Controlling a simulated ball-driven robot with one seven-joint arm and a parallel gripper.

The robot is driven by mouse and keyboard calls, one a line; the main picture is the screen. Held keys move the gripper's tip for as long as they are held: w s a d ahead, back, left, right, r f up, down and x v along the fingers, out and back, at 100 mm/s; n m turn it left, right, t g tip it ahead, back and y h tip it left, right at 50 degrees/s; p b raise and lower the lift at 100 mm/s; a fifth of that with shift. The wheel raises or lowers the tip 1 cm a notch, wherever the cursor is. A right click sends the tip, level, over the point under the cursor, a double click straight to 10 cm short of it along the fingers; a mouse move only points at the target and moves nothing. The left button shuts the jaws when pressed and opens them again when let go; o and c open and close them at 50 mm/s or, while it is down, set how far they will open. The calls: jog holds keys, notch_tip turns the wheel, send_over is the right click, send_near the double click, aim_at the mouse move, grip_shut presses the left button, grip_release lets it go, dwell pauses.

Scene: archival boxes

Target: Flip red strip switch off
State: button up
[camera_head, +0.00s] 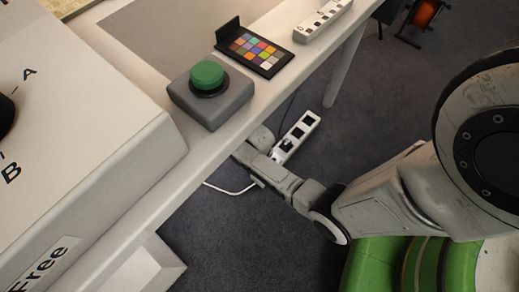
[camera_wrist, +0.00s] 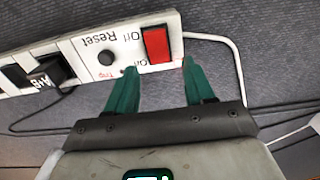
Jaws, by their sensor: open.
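A white power strip (camera_wrist: 85,62) lies below the table, running across the top of the wrist view. Its red switch (camera_wrist: 155,44) is at the strip's right end, between "On" and "Off"-like labels that are upside down and partly covered. My gripper (camera_wrist: 160,66) is open, its two green fingers on either side of the line to the switch, tips at the strip's near edge. I cannot tell whether the tips touch it. In the head view the strip (camera_head: 300,131) shows beyond my gripper, and its red switch is hidden there.
A black plug (camera_wrist: 45,75) sits in the strip, beside a black reset button (camera_wrist: 106,58). Cables lie around it. The table (camera_head: 150,195) overhangs at left, bearing a green button box (camera_head: 211,100), a color chart (camera_head: 258,50) and another strip (camera_head: 323,19).

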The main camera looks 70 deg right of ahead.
jog(key=shift+f+b, duration=0.65)
jog(key=shift+f, duration=0.85)
jog(key=shift+c, duration=0.5)
